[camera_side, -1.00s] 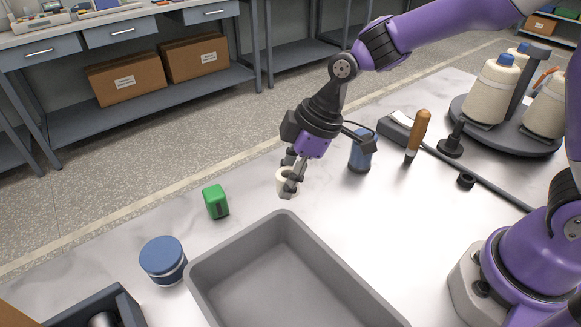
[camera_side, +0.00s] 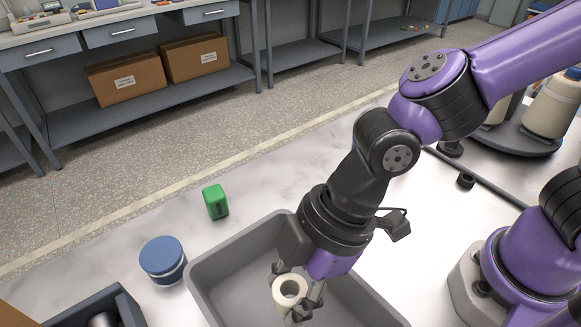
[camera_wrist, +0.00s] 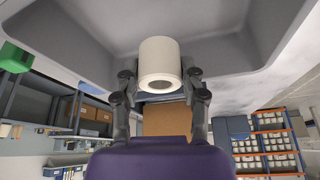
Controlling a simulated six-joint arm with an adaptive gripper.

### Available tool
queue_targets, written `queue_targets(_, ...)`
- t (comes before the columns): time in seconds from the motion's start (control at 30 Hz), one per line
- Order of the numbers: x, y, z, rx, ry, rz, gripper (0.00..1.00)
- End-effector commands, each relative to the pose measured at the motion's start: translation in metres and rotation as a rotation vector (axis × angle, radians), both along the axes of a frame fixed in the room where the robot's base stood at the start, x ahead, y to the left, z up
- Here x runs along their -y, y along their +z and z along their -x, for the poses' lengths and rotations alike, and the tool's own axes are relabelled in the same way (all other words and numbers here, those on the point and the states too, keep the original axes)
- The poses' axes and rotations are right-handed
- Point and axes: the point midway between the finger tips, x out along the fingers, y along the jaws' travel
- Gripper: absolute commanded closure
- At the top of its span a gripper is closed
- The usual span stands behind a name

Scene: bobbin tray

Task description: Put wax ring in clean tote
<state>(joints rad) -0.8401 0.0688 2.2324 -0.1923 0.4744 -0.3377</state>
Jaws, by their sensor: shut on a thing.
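The wax ring (camera_side: 289,288) is a cream-white hollow cylinder. My gripper (camera_side: 298,298) is shut on it, and the ring is over the grey tote (camera_side: 213,268). In the wrist view the ring (camera_wrist: 159,62) sits between the two fingers of my gripper (camera_wrist: 160,84), with its round hole facing the camera. The tote (camera_wrist: 245,32) fills the upper part of that view behind the ring. I cannot tell how high the ring is above the tote floor. My arm hides the tote's far right part in the side view.
A green block (camera_side: 215,202) and a blue-lidded jar (camera_side: 163,260) stand left of the tote. A dark bin (camera_side: 95,312) is at the lower left. Cream bobbins (camera_side: 552,100) stand on a round stand at the right.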

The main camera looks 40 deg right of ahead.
Motion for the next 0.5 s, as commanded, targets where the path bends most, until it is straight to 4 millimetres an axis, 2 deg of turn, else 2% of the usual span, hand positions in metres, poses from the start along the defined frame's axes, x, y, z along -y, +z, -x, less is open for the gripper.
queue_targets(0.03, 0.001, -0.011, 0.002, -0.005, 0.003, 0.006, 0.82)
queue_targets(0.33, 0.001, -0.053, 0.001, -0.004, 0.001, 0.006, 0.82)
queue_targets(0.5, 0.000, -0.064, 0.000, 0.001, 0.001, 0.001, 0.82)
